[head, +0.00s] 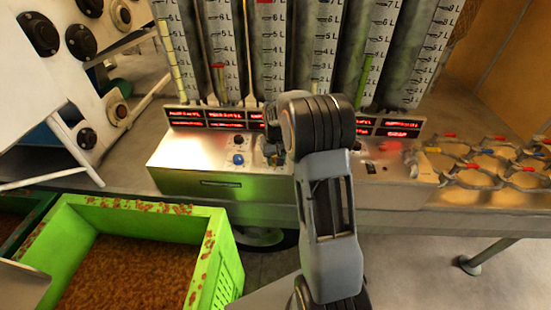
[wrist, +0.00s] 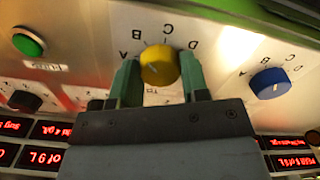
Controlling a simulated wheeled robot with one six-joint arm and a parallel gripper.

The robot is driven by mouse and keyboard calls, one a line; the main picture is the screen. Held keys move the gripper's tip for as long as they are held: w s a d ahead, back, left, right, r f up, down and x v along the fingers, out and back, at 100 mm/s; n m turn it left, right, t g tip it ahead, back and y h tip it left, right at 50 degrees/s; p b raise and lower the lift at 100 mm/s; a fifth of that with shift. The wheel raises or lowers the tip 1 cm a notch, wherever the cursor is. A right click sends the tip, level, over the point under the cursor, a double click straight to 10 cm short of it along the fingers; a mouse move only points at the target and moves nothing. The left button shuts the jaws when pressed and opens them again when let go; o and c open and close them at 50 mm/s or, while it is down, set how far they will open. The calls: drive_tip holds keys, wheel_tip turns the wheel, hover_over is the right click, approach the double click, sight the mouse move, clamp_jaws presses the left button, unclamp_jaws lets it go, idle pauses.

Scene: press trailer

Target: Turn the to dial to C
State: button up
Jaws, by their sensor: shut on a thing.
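In the wrist view a round yellow dial (wrist: 159,66) sits on the pale panel, with letters A, B, C and D arced around it. C is just above the dial, near its centre line. My gripper (wrist: 160,64) has its two green fingers closed on the sides of the yellow dial. I cannot make out which letter the dial points to. A label below it is mostly hidden by the gripper. In the head view my arm covers most of the gripper and the dial, over the metal control box (head: 195,152).
A blue dial (wrist: 270,83) with its own letters is right of the yellow one. A green button (wrist: 28,42) and a dark knob (wrist: 25,101) are to the left. Red displays (head: 205,119) and tall graduated cylinders (head: 268,50) stand behind the box. A green crate (head: 222,250) is front left.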

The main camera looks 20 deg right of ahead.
drive_tip(key=m, duration=0.4)
drive_tip(key=shift+m, duration=2.3)
drive_tip(key=shift+b, duration=0.3)
drive_tip(key=o, duration=0.9)
drive_tip(key=shift+r, duration=0.1)
wheel_tip(320, 180, up, 14)
drive_tip(key=shift+f, duration=0.15)
